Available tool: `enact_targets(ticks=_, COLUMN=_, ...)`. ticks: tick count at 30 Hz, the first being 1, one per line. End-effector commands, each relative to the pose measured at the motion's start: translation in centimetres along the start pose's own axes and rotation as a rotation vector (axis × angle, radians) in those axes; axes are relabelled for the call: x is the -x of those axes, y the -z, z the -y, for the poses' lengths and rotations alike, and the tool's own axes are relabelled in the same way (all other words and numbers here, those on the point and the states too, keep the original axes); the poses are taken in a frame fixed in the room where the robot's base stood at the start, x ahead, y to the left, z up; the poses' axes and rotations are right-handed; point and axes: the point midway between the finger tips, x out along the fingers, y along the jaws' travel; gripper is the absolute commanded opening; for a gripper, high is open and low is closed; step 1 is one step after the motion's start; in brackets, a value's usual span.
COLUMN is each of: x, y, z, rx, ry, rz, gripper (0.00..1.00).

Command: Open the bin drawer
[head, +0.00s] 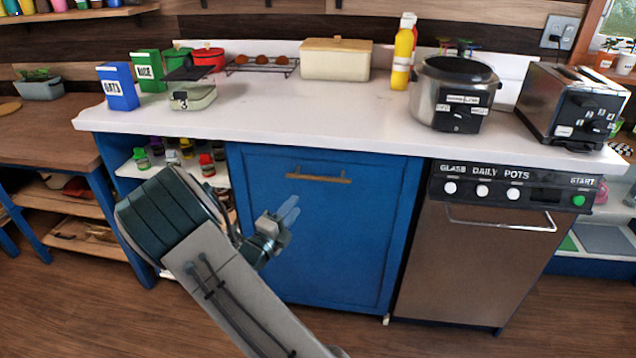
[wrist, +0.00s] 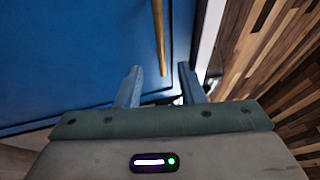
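The bin drawer (head: 330,240) has a flat blue front under the white counter, and it is shut. Its brass bar handle (head: 318,179) runs level near the top of the front. My gripper (head: 285,212) is in front of the drawer, below and a little left of the handle, holding nothing. In the wrist view the gripper's two fingers (wrist: 160,84) stand apart. There the handle (wrist: 160,35) shows beyond the fingertips, between them, and the blue drawer front (wrist: 75,50) fills the left side. I cannot tell the exact gap from fingertips to handle.
A dishwasher (head: 475,255) with a bar handle stands right of the drawer. Open shelves with small jars (head: 207,165) are to the left, partly behind my arm. The counter (head: 300,115) above holds boxes, a pot (head: 452,95) and a toaster (head: 572,105). Wooden floor lies in front.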

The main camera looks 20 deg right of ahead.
Motion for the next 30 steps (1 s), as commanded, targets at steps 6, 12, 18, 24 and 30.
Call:
enact_targets(ticks=6, x=-4.3, y=0.2, z=0.0, rx=-0.005, ry=0.001, rz=-0.007, gripper=0.35)
enact_targets(ticks=12, x=-8.6, y=0.3, z=-0.1, rx=-0.006, ry=0.000, rz=-0.008, gripper=0.35)
enact_targets(ticks=18, x=-11.6, y=0.2, z=0.0, rx=-0.006, ry=-0.001, rz=-0.006, gripper=0.35)
enact_targets(ticks=24, x=-12.7, y=0.2, z=0.0, rx=-0.004, ry=-0.002, rz=-0.004, gripper=0.35)
enact_targets(ticks=30, x=-12.8, y=0.2, z=0.1, rx=-0.005, ry=-0.002, rz=-0.004, gripper=0.35)
